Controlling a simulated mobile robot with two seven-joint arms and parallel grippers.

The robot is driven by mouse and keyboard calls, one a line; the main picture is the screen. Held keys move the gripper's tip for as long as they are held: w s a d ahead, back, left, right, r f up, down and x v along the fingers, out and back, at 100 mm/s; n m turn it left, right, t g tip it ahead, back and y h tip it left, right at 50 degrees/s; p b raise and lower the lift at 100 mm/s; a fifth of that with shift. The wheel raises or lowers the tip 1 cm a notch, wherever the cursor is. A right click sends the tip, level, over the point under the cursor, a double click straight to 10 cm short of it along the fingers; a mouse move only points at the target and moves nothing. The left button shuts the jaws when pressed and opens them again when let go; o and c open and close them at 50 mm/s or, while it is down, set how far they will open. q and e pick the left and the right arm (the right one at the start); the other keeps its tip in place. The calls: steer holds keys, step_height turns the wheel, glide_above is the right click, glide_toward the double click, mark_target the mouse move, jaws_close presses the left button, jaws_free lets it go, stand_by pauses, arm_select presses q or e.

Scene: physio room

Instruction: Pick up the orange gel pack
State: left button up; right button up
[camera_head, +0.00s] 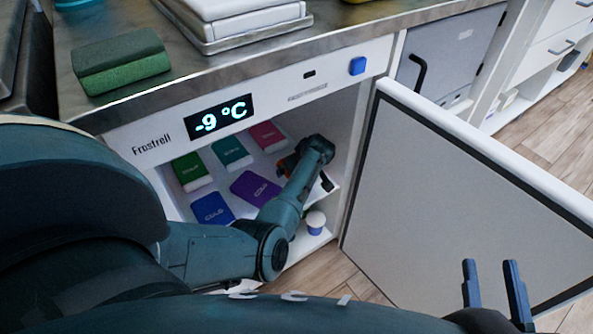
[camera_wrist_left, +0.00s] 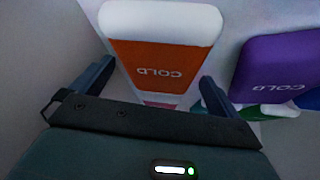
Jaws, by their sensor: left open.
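The orange gel pack (camera_wrist_left: 158,62), with a white end and the word COLD, lies in the freezer, ahead of my left gripper (camera_wrist_left: 152,88) in the left wrist view. That gripper is open, with one finger to each side of the pack's near part. I cannot tell whether the fingers touch it. In the head view only a sliver of the orange pack (camera_head: 287,164) shows beside my left gripper (camera_head: 306,166); the arm hides the rest. My right gripper (camera_head: 493,284) is open and empty in front of the freezer door.
Purple (camera_head: 254,188), blue (camera_head: 212,208), green (camera_head: 191,171), teal (camera_head: 231,152) and magenta (camera_head: 267,136) packs lie on the same shelf. The freezer door (camera_head: 450,200) stands open at right. A small white tub (camera_head: 315,222) sits below. The freezer's side wall is close to my left gripper.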

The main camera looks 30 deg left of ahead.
arm_select(q)
steer(key=c, duration=1)
steer(key=shift+r, duration=0.15)
